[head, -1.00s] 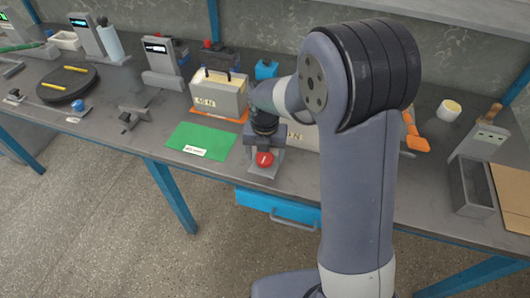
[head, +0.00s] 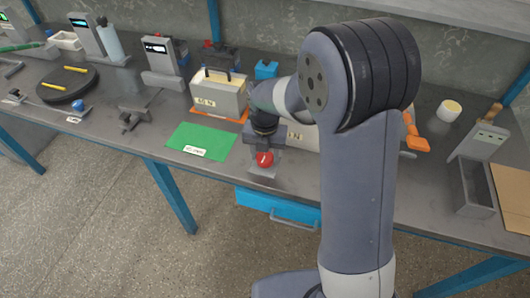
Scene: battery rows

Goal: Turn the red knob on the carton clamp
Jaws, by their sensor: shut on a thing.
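The red knob (head: 264,159) of the carton clamp sits low at the front edge of the bench, on a grey bracket (head: 264,171). My gripper (head: 264,149) reaches down from my arm and is shut on the red knob; the fingertips are small and partly hidden. A pale carton or box with lettering (head: 297,134) shows just behind, mostly hidden by my arm.
A green mat (head: 202,140) with a white label lies left of the clamp. A grey box marked 40 N (head: 218,97) stands on an orange base behind it. An orange-handled tool (head: 416,142) and an open grey bin (head: 472,187) are to the right. A blue drawer (head: 278,207) hangs below.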

